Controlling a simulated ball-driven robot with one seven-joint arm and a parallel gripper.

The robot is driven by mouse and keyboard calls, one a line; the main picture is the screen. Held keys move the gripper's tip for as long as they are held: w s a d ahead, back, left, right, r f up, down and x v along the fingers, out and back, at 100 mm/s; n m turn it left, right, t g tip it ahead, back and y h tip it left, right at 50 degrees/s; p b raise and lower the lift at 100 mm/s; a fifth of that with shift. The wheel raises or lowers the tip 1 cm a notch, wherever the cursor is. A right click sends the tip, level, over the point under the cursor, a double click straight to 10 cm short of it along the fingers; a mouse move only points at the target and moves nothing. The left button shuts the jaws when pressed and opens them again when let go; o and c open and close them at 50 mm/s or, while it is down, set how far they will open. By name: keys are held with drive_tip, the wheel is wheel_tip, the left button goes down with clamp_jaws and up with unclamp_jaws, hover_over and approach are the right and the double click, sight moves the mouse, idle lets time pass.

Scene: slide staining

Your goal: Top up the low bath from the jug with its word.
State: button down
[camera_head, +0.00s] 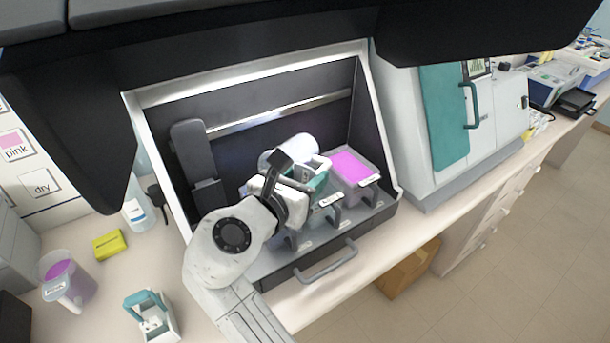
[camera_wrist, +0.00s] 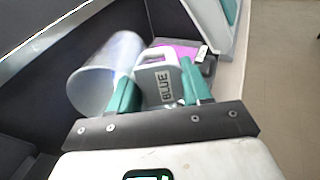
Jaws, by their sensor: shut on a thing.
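My gripper (camera_wrist: 155,98) is shut on the handle of a white jug (camera_wrist: 112,62); the handle's label reads "BLUE". The jug (camera_head: 299,147) lies tilted well over on its side above the baths in the hooded bay. My gripper (camera_head: 310,175) and wrist cover much of the row of baths. The right bath (camera_head: 372,183) holds pink liquid and sits just right of my gripper; its pink also shows behind the handle in the wrist view. The other baths are largely hidden, so their levels and any pouring stream cannot be told.
The bay has a dark front ledge with a grey handle (camera_head: 325,262). Left on the bench stand another jug (camera_head: 80,285) with purple liquid, a yellow box (camera_head: 110,244), a bottle (camera_head: 137,212) and a white-and-teal holder (camera_head: 152,318). A teal-doored machine (camera_head: 440,120) stands right.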

drive_tip(key=shift+w+r+p, duration=0.1)
drive_tip(key=shift+r+p, duration=0.35)
drive_tip(key=shift+p, duration=0.9)
drive_tip(key=shift+r+g+p, duration=0.15)
drive_tip(key=shift+g+p, duration=0.25)
drive_tip(key=shift+p, duration=0.45)
drive_tip(key=shift+w+d+r+g+y+p, duration=0.15)
drive_tip(key=shift+r+g+y+p, duration=0.35)
drive_tip(key=shift+p, duration=0.65)
drive_tip(key=shift+w+r+g+y, duration=0.15)
drive_tip(key=shift+g+y, duration=0.15)
drive_tip(key=shift+g, duration=0.3)
drive_tip(key=shift+w+d+r+g+y, duration=0.15)
drive_tip(key=shift+r+g+y, duration=0.3)
drive_tip(key=shift+g, duration=0.35)
drive_tip(key=shift+w+r+g+y, duration=0.1)
drive_tip(key=shift+r+g+y, duration=0.3)
drive_tip(key=shift+g, duration=0.4)
